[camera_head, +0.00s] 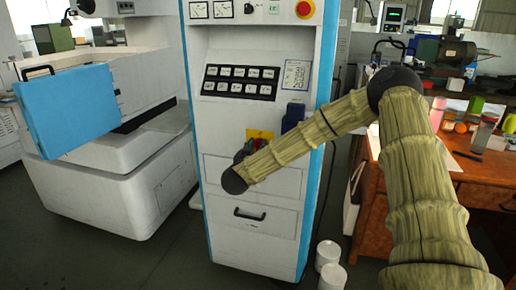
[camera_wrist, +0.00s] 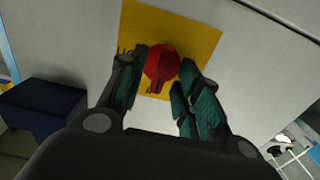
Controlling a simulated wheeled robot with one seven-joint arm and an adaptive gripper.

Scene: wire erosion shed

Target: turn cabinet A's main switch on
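The main switch is a round red knob (camera_wrist: 161,64) on a yellow plate (camera_wrist: 200,38) on the pale front of the tall cabinet (camera_head: 222,140). Dark letters show on the plate, partly hidden. My gripper (camera_wrist: 164,68) is in front of the knob, one finger on each side of it. The fingers are spread and the knob's face fills most of the gap; I cannot tell whether they touch it. In the head view my arm covers most of the gripper and knob; only the top of the yellow plate (camera_head: 259,133) shows clearly.
A dark blue box (camera_head: 293,116) sticks out of the cabinet front, right of the switch; it also shows in the wrist view (camera_wrist: 42,106). A drawer handle (camera_head: 249,214) lies below. A wooden desk (camera_head: 485,190) stands right, a white machine (camera_head: 110,190) left. White cylinders (camera_head: 328,255) stand on the floor.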

